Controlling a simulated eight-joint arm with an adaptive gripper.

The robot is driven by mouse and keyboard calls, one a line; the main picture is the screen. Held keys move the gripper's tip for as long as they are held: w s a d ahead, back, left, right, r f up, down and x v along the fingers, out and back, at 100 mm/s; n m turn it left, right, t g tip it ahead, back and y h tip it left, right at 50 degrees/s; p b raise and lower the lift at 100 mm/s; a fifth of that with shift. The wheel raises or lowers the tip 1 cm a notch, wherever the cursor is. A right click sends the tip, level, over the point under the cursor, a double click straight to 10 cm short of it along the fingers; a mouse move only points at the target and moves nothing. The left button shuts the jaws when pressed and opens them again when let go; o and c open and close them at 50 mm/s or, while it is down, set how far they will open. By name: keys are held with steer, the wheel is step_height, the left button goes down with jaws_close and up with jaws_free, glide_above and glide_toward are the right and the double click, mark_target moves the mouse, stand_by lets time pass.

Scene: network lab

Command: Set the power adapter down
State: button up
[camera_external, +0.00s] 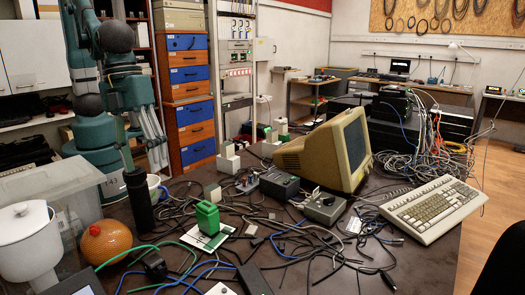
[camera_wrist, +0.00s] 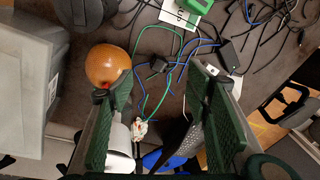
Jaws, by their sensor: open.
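A small black box (camera_external: 154,263) that looks like a power adapter lies among blue and green cables at the table's near edge. It also shows in the wrist view (camera_wrist: 158,66), below and beyond the fingertips. A longer dark block (camera_external: 254,280) lies to its right; I cannot tell which of the two is the power adapter.
A black cylinder (camera_external: 139,200) stands beside a mug (camera_external: 154,187). A green object (camera_external: 208,217) stands on paper. Cables cover the middle; a monitor (camera_external: 330,150) and keyboard (camera_external: 432,207) stand right.

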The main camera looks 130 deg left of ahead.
steer(key=s+a+r+n+t, duration=0.1)
steer(key=s+a+r+n, duration=0.2)
steer(key=s, duration=0.5)
steer(key=s+a+r+n+t, duration=0.2)
steer(key=s+n, duration=0.3)
steer(key=s, duration=0.3)
steer(key=s+a+r+n+t, duration=0.2)
steer(key=s+a+r+n, duration=0.2)
steer(key=s, duration=0.4)
steer(key=shift+s+r+n, duration=0.2)
steer(key=shift+r+n, duration=0.1)
steer(key=shift+r, duration=0.1)
steer(key=shift+a, duration=0.1)
stand_by(0.6)
